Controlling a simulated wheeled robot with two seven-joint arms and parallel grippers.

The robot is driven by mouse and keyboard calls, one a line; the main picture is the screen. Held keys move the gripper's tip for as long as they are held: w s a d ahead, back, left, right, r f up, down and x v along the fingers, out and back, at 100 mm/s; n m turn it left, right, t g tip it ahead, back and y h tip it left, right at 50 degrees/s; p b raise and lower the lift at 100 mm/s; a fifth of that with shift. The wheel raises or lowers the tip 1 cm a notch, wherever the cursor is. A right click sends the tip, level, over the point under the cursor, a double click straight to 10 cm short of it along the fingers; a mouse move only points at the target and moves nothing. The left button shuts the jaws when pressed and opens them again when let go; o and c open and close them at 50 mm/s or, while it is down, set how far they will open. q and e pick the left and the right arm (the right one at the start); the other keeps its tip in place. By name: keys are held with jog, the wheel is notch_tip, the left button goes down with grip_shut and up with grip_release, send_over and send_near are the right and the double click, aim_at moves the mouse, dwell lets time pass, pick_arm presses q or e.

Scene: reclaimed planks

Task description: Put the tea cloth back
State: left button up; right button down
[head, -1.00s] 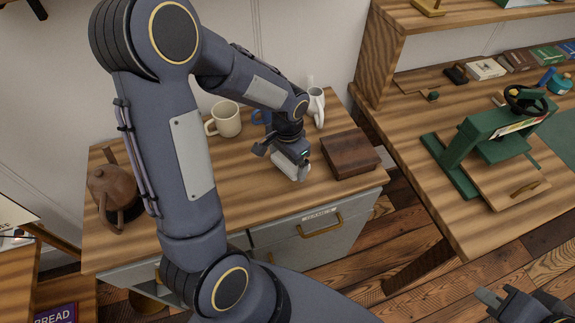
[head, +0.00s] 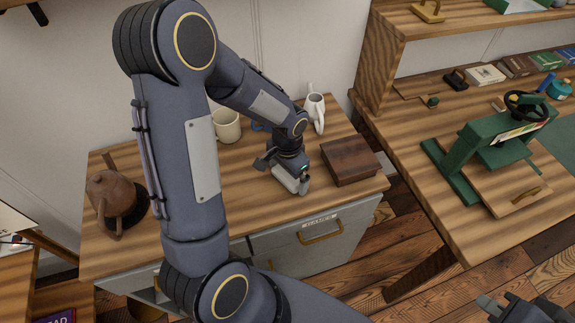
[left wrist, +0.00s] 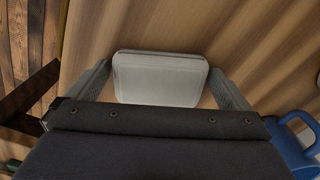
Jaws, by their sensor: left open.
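A pale grey-white, rounded rectangular pad, which looks like the folded tea cloth (left wrist: 160,84), lies on the wooden top of the cabinet. In the left wrist view it sits between the two fingers of my left gripper (left wrist: 160,70), with a gap on each side. In the head view my left gripper (head: 291,184) points down at the cabinet top, open, just left of a dark wooden box; it mostly hides the cloth there. My right gripper (head: 490,304) is at the bottom right edge, partly cut off, away from the cabinet; its opening is unclear.
The dark box (head: 350,160), a cream mug (head: 227,126), a white pitcher (head: 316,110) and a brown teapot (head: 112,193) stand on the cabinet top (head: 240,190). A blue mug (left wrist: 290,135) is close to my left gripper. A green press (head: 495,145) stands on the right bench.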

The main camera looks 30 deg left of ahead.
aim_at(288, 175)
pick_arm(q)
notch_tip(288, 175, up, 11)
jog(key=s+d+r+n+t+h, duration=0.2)
jog(key=s+r, duration=0.2)
jog(key=s, duration=0.4)
jog(key=s+d+r+n+t+h, duration=0.1)
jog(key=s+d+r+n+t, duration=0.1)
jog(key=s, duration=0.6)
notch_tip(288, 175, up, 2)
jog(key=shift+d+n+t+h+p, duration=0.2)
jog(key=shift+n+t+h+p, duration=0.15)
jog(key=shift+n+t, duration=0.4)
